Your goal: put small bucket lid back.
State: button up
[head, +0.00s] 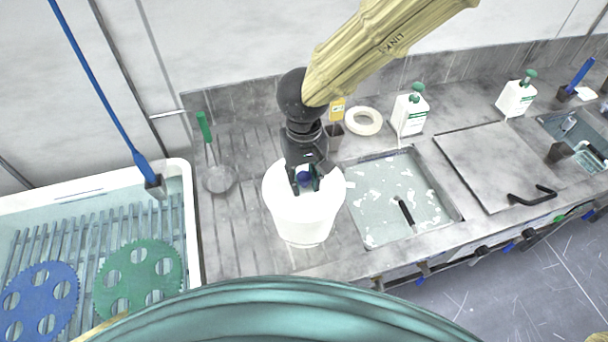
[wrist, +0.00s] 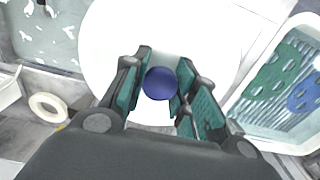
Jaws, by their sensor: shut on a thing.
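The small white bucket (head: 303,222) stands upright on the grey counter, left of the sink basin. Its white lid (head: 277,187) shows at the top of the bucket and carries a round blue knob (head: 304,178). In the wrist view, the lid (wrist: 115,35) is a wide white disc with the blue knob (wrist: 160,83) between my fingers. My gripper (head: 306,184) points down over the lid and is shut on the knob. The lid looks level on or just above the bucket rim; I cannot tell whether it touches, as the arm hides part of it.
A basin (head: 378,187) with foamy water lies right of the bucket. White bottles (head: 409,113), a white ring (head: 362,121) and a green-handled strainer (head: 219,178) are on the counter. A white tub (head: 188,215) with blue and green discs stands left.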

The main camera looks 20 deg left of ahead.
aim_at(305, 172)
jog(key=shift+w+f, duration=0.3)
jog(key=shift+w, duration=0.3)
jog(key=shift+w+f, duration=0.25)
jog(key=shift+w, duration=0.3)
jog(key=shift+s+a+r, duration=0.1)
jog(key=shift+s, duration=0.6)
jog(key=shift+w, duration=0.15)
jog(key=o, duration=1.1)
jog(key=shift+w+f, duration=0.3)
jog(key=shift+w, duration=0.05)
jog(key=shift+s+r, duration=0.15)
jog(key=shift+s, duration=0.2)
jog(key=shift+w, duration=0.1)
jog(key=shift+w, duration=0.1)
jog(key=r, duration=1.2)
jog(key=shift+s, duration=0.2)
